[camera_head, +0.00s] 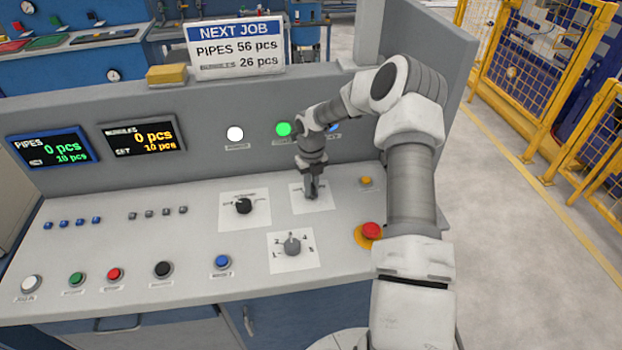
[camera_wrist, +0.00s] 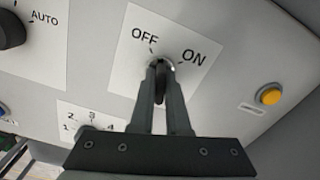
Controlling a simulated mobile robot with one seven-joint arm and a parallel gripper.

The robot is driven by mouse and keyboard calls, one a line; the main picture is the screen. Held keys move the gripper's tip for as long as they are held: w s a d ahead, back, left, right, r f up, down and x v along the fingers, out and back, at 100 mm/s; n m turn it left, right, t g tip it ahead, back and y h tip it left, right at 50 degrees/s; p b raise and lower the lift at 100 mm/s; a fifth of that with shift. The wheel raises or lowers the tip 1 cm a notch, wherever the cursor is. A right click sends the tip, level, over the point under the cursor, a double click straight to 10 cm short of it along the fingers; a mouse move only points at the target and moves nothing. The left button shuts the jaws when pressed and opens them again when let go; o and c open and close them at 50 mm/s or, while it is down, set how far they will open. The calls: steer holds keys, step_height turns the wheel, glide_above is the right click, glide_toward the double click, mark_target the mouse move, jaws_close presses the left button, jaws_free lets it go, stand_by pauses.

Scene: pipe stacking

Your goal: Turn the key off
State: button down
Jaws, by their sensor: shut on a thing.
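The key (camera_wrist: 160,84) sits in a round switch on a white plate (camera_wrist: 125,72) marked OFF and ON. In the wrist view, OFF is at the upper left of the switch and ON at the upper right. My gripper (camera_wrist: 161,76) is shut on the key, with a finger on each side of it. In the head view my gripper (camera_head: 312,190) reaches down onto the same plate (camera_head: 326,204) and hides the key. I cannot tell which mark the key points to.
A black selector knob (camera_head: 243,206) is left of the plate, a numbered grey knob (camera_head: 292,246) below it. A yellow button (camera_head: 366,181) and a red emergency button (camera_head: 371,230) are to the right. A green lamp (camera_head: 284,129) and a white lamp (camera_head: 235,133) glow behind.

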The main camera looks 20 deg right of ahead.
steer(key=shift+r+n+p, duration=0.1)
steer(key=shift+n+p, duration=0.3)
steer(key=shift+p, duration=0.55)
steer(key=c, duration=0.7)
jaws_free()
steer(key=shift+r+p, duration=1.7)
steer(key=shift+r, duration=0.3)
steer(key=shift+f, duration=0.25)
